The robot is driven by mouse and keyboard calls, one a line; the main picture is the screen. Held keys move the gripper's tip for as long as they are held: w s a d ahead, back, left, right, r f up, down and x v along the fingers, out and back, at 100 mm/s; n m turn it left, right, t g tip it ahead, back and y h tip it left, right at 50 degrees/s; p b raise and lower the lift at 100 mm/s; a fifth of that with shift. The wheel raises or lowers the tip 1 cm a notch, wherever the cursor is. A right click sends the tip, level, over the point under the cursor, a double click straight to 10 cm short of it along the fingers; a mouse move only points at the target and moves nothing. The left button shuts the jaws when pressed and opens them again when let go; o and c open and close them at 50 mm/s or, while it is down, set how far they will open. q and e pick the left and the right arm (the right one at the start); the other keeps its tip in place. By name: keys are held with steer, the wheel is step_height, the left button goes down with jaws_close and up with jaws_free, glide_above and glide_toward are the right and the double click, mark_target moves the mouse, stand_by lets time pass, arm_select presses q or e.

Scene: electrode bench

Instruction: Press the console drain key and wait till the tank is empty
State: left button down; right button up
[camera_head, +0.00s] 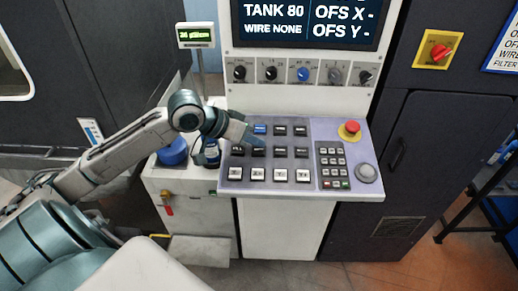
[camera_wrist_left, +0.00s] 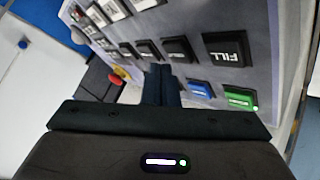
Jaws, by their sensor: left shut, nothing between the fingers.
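The console (camera_head: 310,190) has a sloped panel with rows of keys. A blue key (camera_head: 260,129) sits in its top row; in the left wrist view the blue key (camera_wrist_left: 199,89) is beside a lit green key (camera_wrist_left: 240,99) and a black FILL key (camera_wrist_left: 227,48). I cannot read a drain label on any key. My left gripper (camera_head: 248,138) is shut and empty over the panel's upper left keys, hiding some of them. Its fingertips (camera_wrist_left: 160,72) point at the panel near the black keys; contact cannot be told. The screen (camera_head: 305,22) reads TANK 80. My right gripper is out of view.
A red stop button (camera_head: 350,128) and a keypad (camera_head: 332,166) are at the panel's right. Knobs (camera_head: 303,73) line the upright face above. A blue-capped container (camera_head: 173,153) and a dark bottle (camera_head: 211,151) stand left of the panel, near my left arm.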

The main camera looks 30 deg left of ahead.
arm_select(q)
steer(key=shift+f, duration=0.15)
steer(key=shift+w+f, duration=0.1)
steer(key=shift+f, duration=0.15)
steer(key=shift+a+f, duration=0.1)
steer(key=shift+f, duration=0.15)
stand_by(0.6)
steer(key=shift+f, duration=0.15)
stand_by(0.4)
steer(key=shift+r+p, duration=0.85)
steer(key=shift+p, duration=0.2)
